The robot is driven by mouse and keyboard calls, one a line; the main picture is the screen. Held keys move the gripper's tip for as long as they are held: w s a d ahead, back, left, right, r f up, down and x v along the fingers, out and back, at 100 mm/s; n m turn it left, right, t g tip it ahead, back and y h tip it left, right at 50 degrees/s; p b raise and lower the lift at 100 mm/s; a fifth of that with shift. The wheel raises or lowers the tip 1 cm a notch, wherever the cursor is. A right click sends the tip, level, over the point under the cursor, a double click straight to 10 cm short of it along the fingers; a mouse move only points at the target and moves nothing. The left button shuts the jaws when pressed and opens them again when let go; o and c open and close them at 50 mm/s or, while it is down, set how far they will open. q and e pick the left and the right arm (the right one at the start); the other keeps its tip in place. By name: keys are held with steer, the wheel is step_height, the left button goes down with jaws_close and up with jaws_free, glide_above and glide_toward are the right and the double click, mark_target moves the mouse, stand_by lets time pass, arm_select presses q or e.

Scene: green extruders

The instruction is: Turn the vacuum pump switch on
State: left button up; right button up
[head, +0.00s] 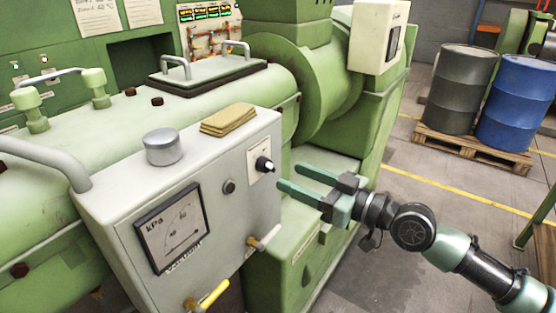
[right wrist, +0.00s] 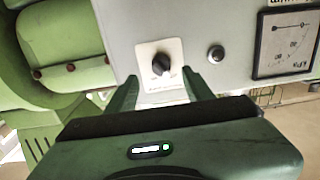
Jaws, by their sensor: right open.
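The vacuum pump switch (head: 263,164) is a small black rotary knob on a white square plate, on the front of the grey control box (head: 225,225). The switch also shows in the right wrist view (right wrist: 160,65), where the labels are too small to read. My right gripper (head: 287,176) is open and empty, its two green fingers pointing at the box close to the switch. In the right wrist view the fingers (right wrist: 160,77) lie on either side of the knob's plate, apart from the knob as far as I can tell. My left gripper is not in view.
The box carries a kPa gauge (head: 172,228), a black button (head: 229,186) and valve handles, one yellow (head: 213,293). A metal cylinder (head: 163,147) and folded cloth (head: 228,119) sit on top. Green machinery surrounds it. Drums (head: 515,100) stand on a pallet behind right; floor there is clear.

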mark_target(273, 169)
steer(key=a+p, duration=0.1)
steer(key=w+a, duration=0.1)
steer(key=shift+w+a+r+p, duration=0.15)
steer(key=shift+a+r+p, duration=0.15)
steer(key=shift+r+p, duration=0.1)
steer(key=x, duration=0.2)
steer(key=p+x, duration=0.1)
steer(key=shift+w+a+f, duration=0.15)
steer(key=shift+w+f, duration=0.15)
steer(key=shift+w+a, duration=0.15)
steer(key=shift+a+f, duration=0.1)
jaws_close()
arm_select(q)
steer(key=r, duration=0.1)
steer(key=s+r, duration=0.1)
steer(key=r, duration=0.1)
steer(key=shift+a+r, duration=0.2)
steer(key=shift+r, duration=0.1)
